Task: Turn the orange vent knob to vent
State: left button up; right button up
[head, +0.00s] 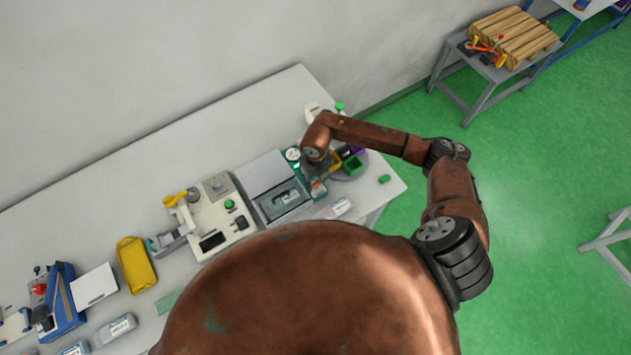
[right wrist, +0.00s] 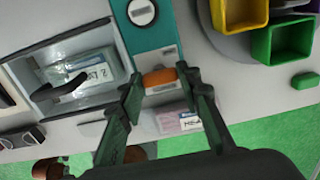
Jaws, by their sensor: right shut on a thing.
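The orange vent knob (right wrist: 160,76) sits on the front of a teal panel (right wrist: 150,40) in the right wrist view, below a round gauge (right wrist: 142,12). My right gripper (right wrist: 160,82) has its two dark fingers on either side of the knob and is shut on it. The knob's exact turn angle and any marking beside it are too small to read. In the head view my right arm reaches over the bench and mostly hides the gripper; the gauge (head: 292,154) shows just left of it. My left gripper is not in view.
A grey chamber (right wrist: 30,75) with a bagged item (right wrist: 85,75) is left of the panel. Yellow (right wrist: 240,12) and green bins (right wrist: 283,42) are on the right. A labelled pouch (right wrist: 178,121) lies near the bench's front edge. A yellow tray (head: 135,265) is further left.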

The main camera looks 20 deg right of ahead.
jog(key=c, duration=0.4)
jog(key=shift+b, duration=0.3)
jog(key=shift+f+n+b, duration=0.15)
jog(key=shift+n+b, duration=0.4)
jog(key=shift+n, duration=0.05)
jog(key=n+b, duration=1.2)
jog(key=b, duration=0.1)
jog(key=shift+f, duration=0.1)
jog(key=shift+r+n+b, duration=0.2)
jog(key=shift+n+b, duration=1.75)
jog(key=shift+n, duration=0.45)
